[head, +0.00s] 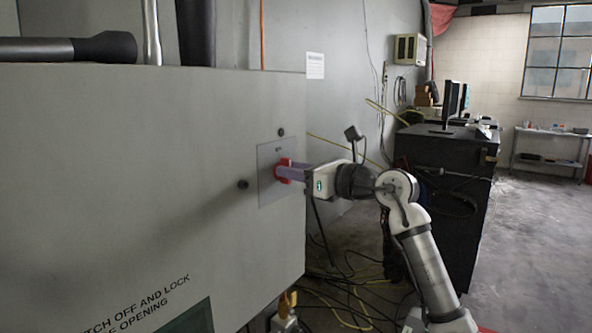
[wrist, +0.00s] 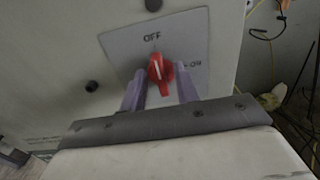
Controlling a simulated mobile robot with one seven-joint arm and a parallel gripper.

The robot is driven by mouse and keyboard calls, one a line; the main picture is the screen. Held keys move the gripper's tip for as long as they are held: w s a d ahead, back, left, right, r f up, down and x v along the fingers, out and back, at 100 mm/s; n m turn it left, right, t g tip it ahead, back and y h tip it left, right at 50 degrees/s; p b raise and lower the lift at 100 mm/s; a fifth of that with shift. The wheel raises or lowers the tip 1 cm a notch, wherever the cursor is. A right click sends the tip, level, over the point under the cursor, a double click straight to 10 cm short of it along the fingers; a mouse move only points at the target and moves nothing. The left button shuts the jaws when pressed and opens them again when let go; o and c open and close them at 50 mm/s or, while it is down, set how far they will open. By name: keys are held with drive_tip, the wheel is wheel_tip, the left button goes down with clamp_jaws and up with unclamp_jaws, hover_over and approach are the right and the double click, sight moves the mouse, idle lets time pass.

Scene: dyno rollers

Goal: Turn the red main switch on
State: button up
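The red main switch (wrist: 160,72) is a rotary knob on a light grey plate (wrist: 118,45) marked OFF above it and ON to its right. Its white pointer line points up toward OFF. In the head view the red switch (head: 283,171) shows on the side of the grey cabinet, partly hidden by my fingers. My gripper (head: 292,172) is at the switch, coming from the right. In the wrist view its two purple fingers (wrist: 161,88) stand apart, one on each side of the knob. Gaps show between fingers and knob, so it is open around it.
The large grey cabinet (head: 130,160) fills the left. Two dark round knobs (head: 243,184) (head: 281,132) sit near the plate. Loose cables (head: 345,300) lie on the floor below my arm. A black cabinet with monitors (head: 455,185) stands behind right. Floor at far right is clear.

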clamp_jaws()
drive_tip(key=shift+m, duration=0.3)
drive_tip(key=shift+w+d+f+m, duration=0.1)
drive_tip(key=shift+m, duration=2.75)
drive_tip(key=shift+w+d+f+m, duration=0.1)
drive_tip(key=shift+w+f+m, duration=0.05)
drive_tip(key=shift+m, duration=2.75)
drive_tip(key=shift+w+d+f+m, duration=0.1)
drive_tip(key=shift+m, duration=2.75)
drive_tip(key=shift+o, duration=0.6)
unclamp_jaws()
